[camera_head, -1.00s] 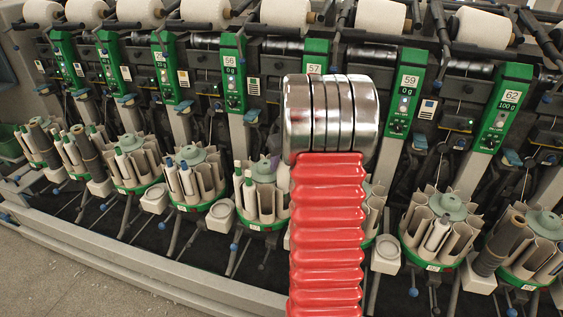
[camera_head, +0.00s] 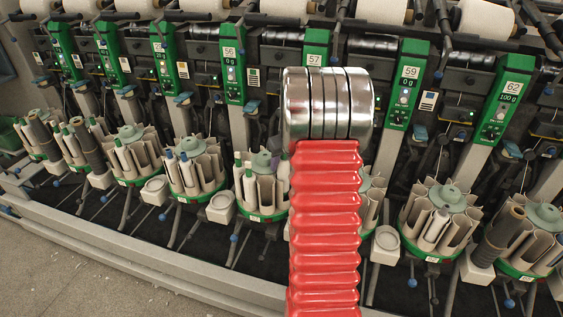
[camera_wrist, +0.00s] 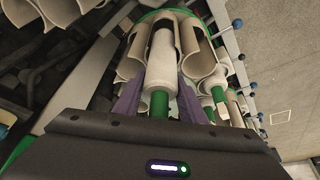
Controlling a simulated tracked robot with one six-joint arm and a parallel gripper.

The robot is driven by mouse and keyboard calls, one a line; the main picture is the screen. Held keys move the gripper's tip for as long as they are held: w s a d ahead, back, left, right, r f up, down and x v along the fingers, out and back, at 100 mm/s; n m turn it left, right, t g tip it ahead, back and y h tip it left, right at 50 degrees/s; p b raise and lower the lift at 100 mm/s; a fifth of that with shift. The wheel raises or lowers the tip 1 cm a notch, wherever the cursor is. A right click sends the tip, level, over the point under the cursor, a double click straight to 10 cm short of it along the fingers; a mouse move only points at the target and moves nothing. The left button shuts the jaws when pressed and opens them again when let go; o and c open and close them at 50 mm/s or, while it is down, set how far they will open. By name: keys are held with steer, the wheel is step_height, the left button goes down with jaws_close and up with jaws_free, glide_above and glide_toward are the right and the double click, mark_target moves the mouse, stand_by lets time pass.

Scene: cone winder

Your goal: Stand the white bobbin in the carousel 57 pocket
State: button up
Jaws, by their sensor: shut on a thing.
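In the wrist view the white bobbin (camera_wrist: 162,58) with a green end (camera_wrist: 160,104) is between the purple fingers of my gripper (camera_wrist: 160,77), which is shut on it. The bobbin lies among the pale curved pocket walls of a carousel (camera_wrist: 130,60) with a green rim. I cannot tell whether its far end touches the base. In the head view the 57 label (camera_head: 315,61) shows just above my red arm. My arm hides much of the machine below that label, and my gripper and the held bobbin are not clear there.
A carousel with green-tipped bobbins (camera_head: 262,185) stands left of my arm. Another carousel (camera_head: 440,212) holding a white bobbin stands to the right, with a dark bobbin (camera_head: 500,238) beyond. Small square cups (camera_head: 221,208) sit between carousels. The front rail (camera_head: 150,262) borders open floor.

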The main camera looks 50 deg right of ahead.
steer(key=shift+f, duration=0.15)
steer(key=shift+f, duration=0.9)
steer(key=o, duration=1)
steer(key=shift+o, duration=0.2)
steer(key=shift+r, duration=0.2)
steer(key=v, duration=1.3)
steer(key=shift+r, duration=0.2)
steer(key=shift+a, duration=0.1)
